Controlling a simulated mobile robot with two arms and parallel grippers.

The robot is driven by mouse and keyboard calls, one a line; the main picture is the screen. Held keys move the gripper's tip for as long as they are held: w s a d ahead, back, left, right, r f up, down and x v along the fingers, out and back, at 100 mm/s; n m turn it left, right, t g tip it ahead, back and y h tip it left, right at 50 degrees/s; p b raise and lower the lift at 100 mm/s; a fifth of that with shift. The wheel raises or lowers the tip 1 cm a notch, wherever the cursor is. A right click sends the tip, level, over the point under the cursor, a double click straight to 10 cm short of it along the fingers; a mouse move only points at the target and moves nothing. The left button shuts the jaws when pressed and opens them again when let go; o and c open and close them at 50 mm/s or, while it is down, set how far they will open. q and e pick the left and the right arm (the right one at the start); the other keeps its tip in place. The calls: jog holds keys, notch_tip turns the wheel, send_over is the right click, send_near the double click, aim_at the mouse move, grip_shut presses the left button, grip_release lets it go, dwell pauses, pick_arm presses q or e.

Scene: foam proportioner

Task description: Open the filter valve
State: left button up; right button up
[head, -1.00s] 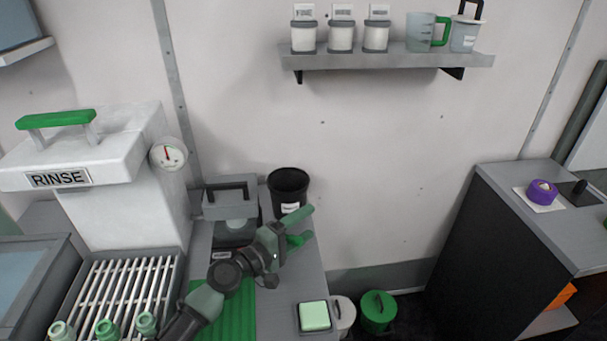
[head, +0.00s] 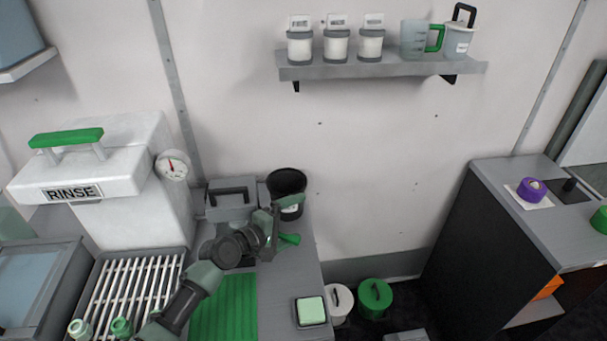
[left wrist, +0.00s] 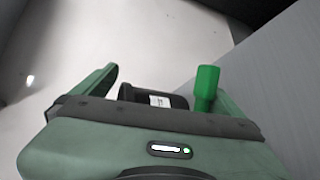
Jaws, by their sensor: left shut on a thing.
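My left gripper (head: 290,222) reaches over the counter beside the black bucket, its dark green fingers pointing right. A bright green lever (head: 289,240), seemingly the filter valve's handle, shows at the lower finger. In the left wrist view the same bright green lever (left wrist: 206,88) stands upright against the right-hand finger, and the left-hand finger stands apart from it. My left gripper is shut on this lever, though the contact is partly hidden. The valve body is hidden behind my wrist and fingers. My right gripper is not in view.
The black bucket (head: 286,183) stands just behind the gripper; a grey box with a black handle (head: 232,193) is left of it. The white RINSE unit (head: 130,185) and a slatted rack (head: 130,283) stand left. A light green pad (head: 311,310) lies near the counter's right edge.

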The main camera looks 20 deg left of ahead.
pick_arm(q)
jog(key=shift+w+a+r, duration=0.15)
jog(key=shift+a+r, duration=0.05)
jog(key=shift+r, duration=0.4)
jog(key=shift+a, duration=0.1)
jog(key=shift+c, duration=0.9)
jog(key=shift+t, duration=0.3)
jog(key=shift+s+a, duration=0.35)
jog(key=shift+s, duration=0.4)
jog(key=shift+s+a, duration=0.4)
jog(key=shift+s, duration=0.35)
jog(key=shift+s+a, duration=0.35)
jog(key=shift+s, duration=0.4)
jog(key=c, duration=0.5)
jog(key=s, duration=0.1)
jog(key=s+a, duration=0.1)
jog(key=s, duration=0.2)
jog(key=shift+s+a+f, duration=0.2)
jog(key=shift+s+a, duration=0.1)
jog(key=shift+f, duration=0.1)
jog(key=shift+c, duration=0.4)
